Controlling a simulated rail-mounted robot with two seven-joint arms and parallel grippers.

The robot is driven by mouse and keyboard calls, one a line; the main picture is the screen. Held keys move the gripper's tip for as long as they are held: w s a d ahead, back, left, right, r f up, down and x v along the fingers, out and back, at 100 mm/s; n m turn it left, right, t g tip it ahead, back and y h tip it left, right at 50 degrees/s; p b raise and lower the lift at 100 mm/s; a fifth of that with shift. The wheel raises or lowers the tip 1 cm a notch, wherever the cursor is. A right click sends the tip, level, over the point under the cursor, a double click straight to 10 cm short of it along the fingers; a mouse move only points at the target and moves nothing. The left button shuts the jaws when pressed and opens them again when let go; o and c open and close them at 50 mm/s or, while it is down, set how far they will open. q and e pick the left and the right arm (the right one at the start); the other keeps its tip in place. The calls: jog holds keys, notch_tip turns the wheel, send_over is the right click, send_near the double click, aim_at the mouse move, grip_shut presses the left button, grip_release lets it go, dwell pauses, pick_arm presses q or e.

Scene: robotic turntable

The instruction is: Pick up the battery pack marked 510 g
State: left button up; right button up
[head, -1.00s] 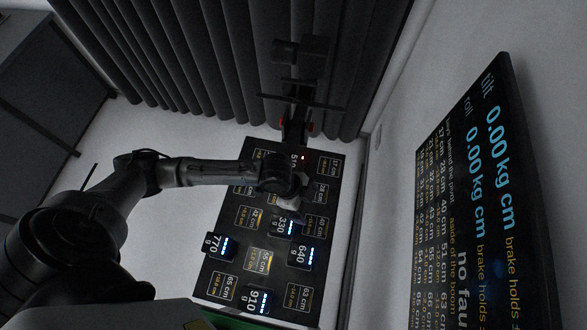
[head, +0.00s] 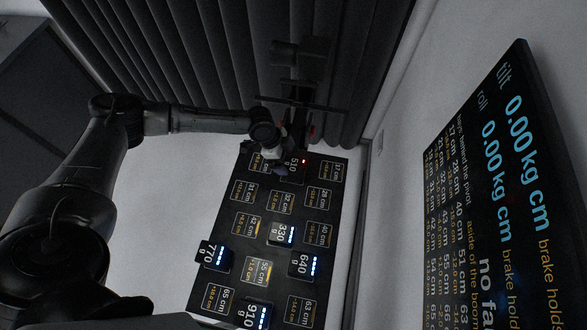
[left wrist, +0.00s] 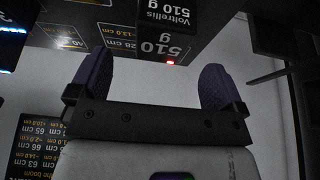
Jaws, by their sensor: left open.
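The battery pack marked 510 g (head: 294,170) is a dark block with a small red light, at the far end of the slotted panel. The arm partly hides it in the head view. In the left wrist view the 510 g pack (left wrist: 165,42) is upside down, just beyond the fingertips. My left gripper (head: 276,166) is beside this pack. Its two purple fingers (left wrist: 155,78) are spread with nothing between them; the pack lies ahead of the gap. My right gripper is not in view.
The dark panel (head: 283,229) has labelled slots. Packs marked 330 g (head: 281,234), 640 g (head: 304,265), 770 g (head: 213,255) and 910 g (head: 254,314) stand on it, with blue lights. A dark post structure (head: 300,100) rises behind its far end. A readout screen (head: 495,200) stands right.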

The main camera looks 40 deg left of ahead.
aim_at(294, 165)
pick_arm(q)
jog(key=shift+x, duration=1.25)
jog(key=x, duration=0.4)
jog(key=shift+w+d+r+p, duration=0.15)
jog(key=shift+w+r+p, duration=0.1)
jog(key=shift+p, duration=0.15)
jog(key=shift+d+f, duration=0.15)
jog(key=shift+f, duration=0.55)
jog(key=shift+w+r, duration=0.1)
jog(key=c, duration=1.3)
